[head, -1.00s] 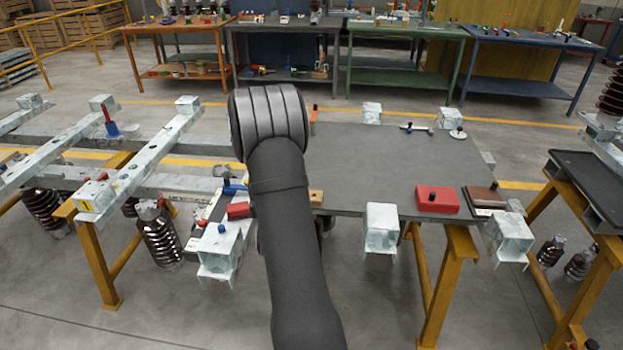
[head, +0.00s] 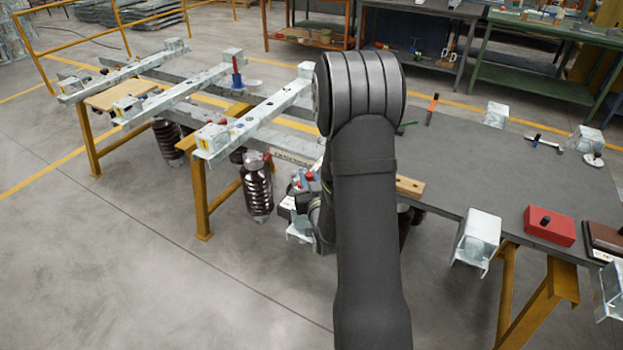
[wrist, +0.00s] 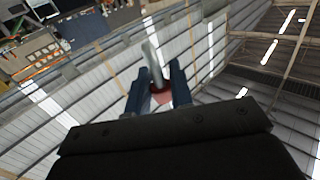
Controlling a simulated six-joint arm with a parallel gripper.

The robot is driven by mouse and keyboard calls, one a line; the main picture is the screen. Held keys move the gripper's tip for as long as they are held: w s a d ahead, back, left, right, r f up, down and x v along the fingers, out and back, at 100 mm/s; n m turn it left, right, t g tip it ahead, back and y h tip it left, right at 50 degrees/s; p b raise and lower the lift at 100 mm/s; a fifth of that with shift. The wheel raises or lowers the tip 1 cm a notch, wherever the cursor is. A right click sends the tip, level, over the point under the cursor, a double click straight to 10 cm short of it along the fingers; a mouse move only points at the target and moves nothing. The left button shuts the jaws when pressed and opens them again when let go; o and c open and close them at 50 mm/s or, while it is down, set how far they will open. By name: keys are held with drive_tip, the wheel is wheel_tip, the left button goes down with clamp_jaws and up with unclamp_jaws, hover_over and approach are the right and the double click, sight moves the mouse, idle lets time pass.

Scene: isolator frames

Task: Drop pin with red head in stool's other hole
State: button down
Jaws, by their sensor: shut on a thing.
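In the wrist view my gripper (wrist: 159,84) is shut on a pin (wrist: 153,58). Its red head (wrist: 161,94) sits between the blue fingers, and its pale shank sticks out past the tips. In the head view my gripper and the held pin are hidden behind my arm or too small to make out. Several galvanised box-shaped stools show there, one at the table's front edge (head: 477,236) and one at the near end of a steel rail (head: 212,140). I cannot tell which one the task means, and its holes are not clear.
Steel rails (head: 262,117) lie across yellow trestles on the left, with brown insulators (head: 257,190) below. The grey table (head: 455,165) on the right holds a red box (head: 549,226) and a wooden block (head: 409,187). The floor at front left is clear.

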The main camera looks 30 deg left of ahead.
drive_tip(key=shift+f, duration=2.9)
drive_tip(key=shift+f, duration=2.25)
drive_tip(key=c, duration=1.2)
unclamp_jaws()
drive_tip(key=shift+d, duration=0.15)
drive_tip(key=v, duration=1.7)
drive_tip(key=shift+s, duration=0.1)
drive_tip(key=x, duration=1.7)
drive_tip(key=shift+a+r, duration=0.15)
drive_tip(key=shift+a, duration=0.25)
drive_tip(key=shift+d+r, duration=0.15)
